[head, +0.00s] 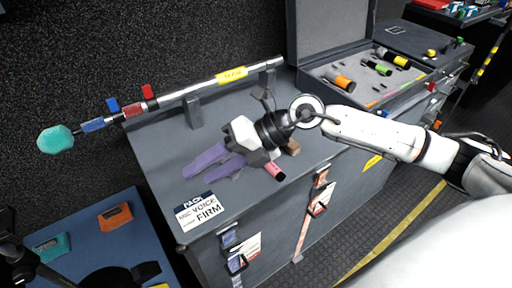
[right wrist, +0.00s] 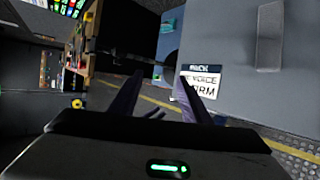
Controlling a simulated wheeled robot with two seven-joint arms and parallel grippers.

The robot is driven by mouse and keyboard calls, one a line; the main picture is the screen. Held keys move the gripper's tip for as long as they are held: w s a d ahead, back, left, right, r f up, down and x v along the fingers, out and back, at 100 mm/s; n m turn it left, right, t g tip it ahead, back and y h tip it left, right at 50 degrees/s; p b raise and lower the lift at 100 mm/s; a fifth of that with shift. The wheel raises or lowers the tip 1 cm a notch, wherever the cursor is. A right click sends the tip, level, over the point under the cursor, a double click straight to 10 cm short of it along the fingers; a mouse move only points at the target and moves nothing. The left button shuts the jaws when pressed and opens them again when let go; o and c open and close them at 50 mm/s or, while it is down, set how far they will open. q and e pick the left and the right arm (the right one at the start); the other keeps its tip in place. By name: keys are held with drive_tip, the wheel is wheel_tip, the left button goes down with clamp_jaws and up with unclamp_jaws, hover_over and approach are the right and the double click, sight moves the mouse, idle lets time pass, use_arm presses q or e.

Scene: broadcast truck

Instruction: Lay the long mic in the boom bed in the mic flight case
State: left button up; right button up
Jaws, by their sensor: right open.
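The mic flight case (head: 385,98) stands open at the back right, its lid upright. Mics with orange (head: 341,81), green (head: 377,68) and yellow (head: 394,59) bands lie in its bed. A dark cylinder with a pink-red end (head: 275,170) lies on the grey top beside my right gripper; the gripper hides part of it. I cannot tell which mic is the long one. My right gripper (head: 207,170) is open, its purple fingers pointing left above the grey top, with nothing seen between them. The fingers also show in the right wrist view (right wrist: 155,95). My left gripper is not in view.
A long silver pole (head: 200,90) with a teal foam tip (head: 55,139) rests on grey supports at the back of the worktop (head: 160,155). A sign card (head: 200,210) is at its front left. A blue surface with orange and teal blocks (head: 115,215) lies lower left.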

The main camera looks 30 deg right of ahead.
drive_tip(key=w+d+f+h, duration=0.2)
drive_tip(key=d+h, duration=0.1)
drive_tip(key=d, duration=0.3)
drive_tip(key=w+d+f+n+h, duration=0.1)
drive_tip(key=w+d+f+h, duration=0.1)
drive_tip(key=d, duration=0.4)
drive_tip(key=w+d+f+h+p, duration=0.1)
drive_tip(key=w+d+f+h, duration=0.1)
drive_tip(key=d+h, duration=0.2)
drive_tip(key=shift+w+d+n+h, duration=0.15)
drive_tip(key=shift+d+n+h, duration=0.05)
drive_tip(key=shift+d, duration=0.55)
drive_tip(key=shift+w+d+n+h, duration=0.1)
drive_tip(key=shift+d+n+h, duration=0.1)
drive_tip(key=shift+d, duration=0.5)
drive_tip(key=shift+p+x, duration=0.6)
drive_tip(key=shift+x, duration=2.5)
drive_tip(key=shift+w+r, duration=0.1)
drive_tip(key=shift+r, duration=0.05)
clamp_jaws()
